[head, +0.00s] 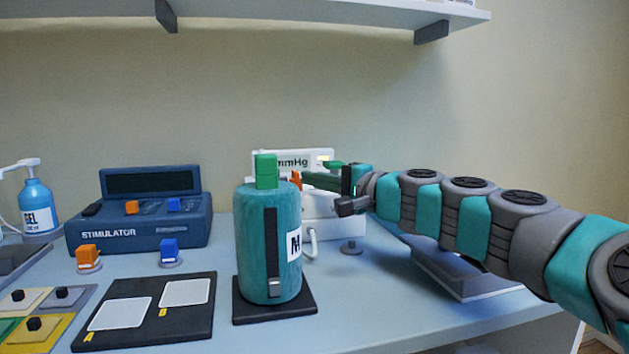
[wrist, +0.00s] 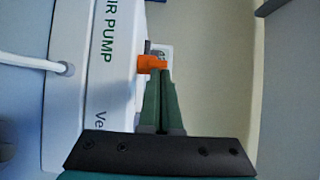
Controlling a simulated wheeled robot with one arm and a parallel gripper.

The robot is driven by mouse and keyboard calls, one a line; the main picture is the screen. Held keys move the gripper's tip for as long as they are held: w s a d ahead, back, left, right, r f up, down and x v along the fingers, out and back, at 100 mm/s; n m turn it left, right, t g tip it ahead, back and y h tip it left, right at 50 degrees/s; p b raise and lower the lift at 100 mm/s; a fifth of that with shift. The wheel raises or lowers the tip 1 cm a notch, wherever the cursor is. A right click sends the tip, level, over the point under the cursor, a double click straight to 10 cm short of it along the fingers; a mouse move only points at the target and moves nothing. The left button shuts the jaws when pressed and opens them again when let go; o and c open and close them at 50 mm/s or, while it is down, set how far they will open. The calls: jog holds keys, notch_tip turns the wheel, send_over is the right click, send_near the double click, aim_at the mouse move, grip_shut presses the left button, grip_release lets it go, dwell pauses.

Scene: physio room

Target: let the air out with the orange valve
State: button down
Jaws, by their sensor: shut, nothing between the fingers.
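The white air pump (head: 340,226) stands behind the teal cylinder, with an "mmHg" display (head: 292,162) above. It also shows in the wrist view (wrist: 113,90), its lettering turned sideways. The orange valve (wrist: 150,64) sticks out from the pump's side; in the head view only a bit of the orange valve (head: 297,181) shows, beside the green block. My gripper (head: 305,180) is shut and empty, its green fingers pointing at the valve. In the wrist view the fingertips (wrist: 162,72) are right at the valve's end; I cannot tell whether they touch.
A teal cylinder (head: 255,243) with a green block (head: 266,171) on top stands in front of the pump. A white hose (wrist: 35,62) leaves the pump. A blue stimulator (head: 140,222) and gel bottle (head: 36,205) stand left. A shelf (head: 300,15) hangs above.

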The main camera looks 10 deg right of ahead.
aim_at(297, 181)
jog(key=shift+s+a, duration=0.1)
jog(key=shift+a, duration=0.05)
jog(key=shift+m+t+h, duration=0.4)
jog(key=shift+m+h, duration=0.1)
jog(key=shift+h, duration=0.1)
jog(key=shift+s+a+b, duration=0.3)
jog(key=shift+s+a, duration=0.05)
jog(key=shift+a, duration=1.25)
jog(key=shift+s+d, duration=0.1)
jog(key=shift+d, duration=0.05)
